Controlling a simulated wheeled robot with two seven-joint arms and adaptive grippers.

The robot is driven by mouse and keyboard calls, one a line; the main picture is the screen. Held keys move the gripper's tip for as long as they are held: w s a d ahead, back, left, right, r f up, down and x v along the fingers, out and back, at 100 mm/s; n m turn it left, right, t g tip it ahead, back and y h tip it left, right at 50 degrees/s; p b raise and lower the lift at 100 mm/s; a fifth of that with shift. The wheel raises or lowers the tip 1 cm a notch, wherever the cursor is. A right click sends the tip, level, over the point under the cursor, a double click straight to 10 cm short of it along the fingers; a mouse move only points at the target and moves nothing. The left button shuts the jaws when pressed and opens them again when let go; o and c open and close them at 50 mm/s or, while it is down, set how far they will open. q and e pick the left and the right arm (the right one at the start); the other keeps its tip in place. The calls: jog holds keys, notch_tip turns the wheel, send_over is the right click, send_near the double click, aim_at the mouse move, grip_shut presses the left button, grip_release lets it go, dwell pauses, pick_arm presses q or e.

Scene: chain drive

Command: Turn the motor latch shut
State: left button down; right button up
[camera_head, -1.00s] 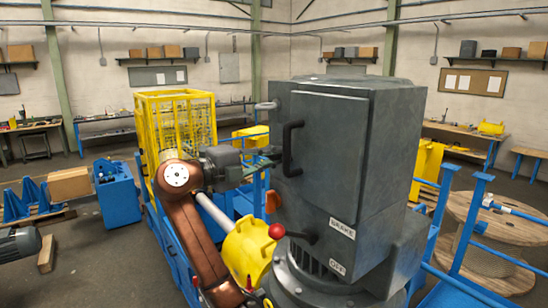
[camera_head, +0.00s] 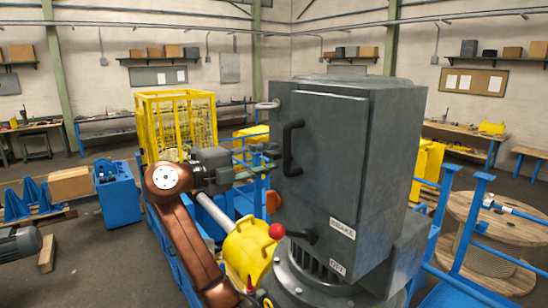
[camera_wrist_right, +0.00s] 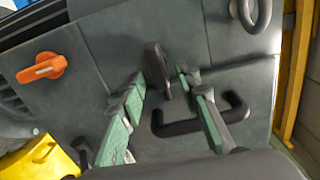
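The grey motor housing (camera_head: 345,190) has a door with a black bar handle (camera_head: 290,147), which also shows in the right wrist view (camera_wrist_right: 205,125). A short dark lever, which looks like the motor latch (camera_wrist_right: 155,64), sits on the housing face in the right wrist view. My right gripper (camera_wrist_right: 163,78) is open, with its green-sided fingers apart on either side of the lever; I cannot tell if they touch it. In the head view my right gripper (camera_head: 268,158) is at the housing's left face, and the latch is hard to make out there. My left gripper is not in view.
An orange knob (camera_head: 273,201) sits on the housing below the gripper. A red-balled brake lever (camera_head: 277,231) sticks out lower down. A grey lug (camera_head: 267,105) is above. A yellow cage (camera_head: 180,120) stands behind my arm. A cable reel (camera_head: 495,230) is at right.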

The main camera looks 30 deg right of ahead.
jog(key=a, duration=1)
jog(key=shift+s, duration=0.35)
jog(key=shift+d, duration=0.1)
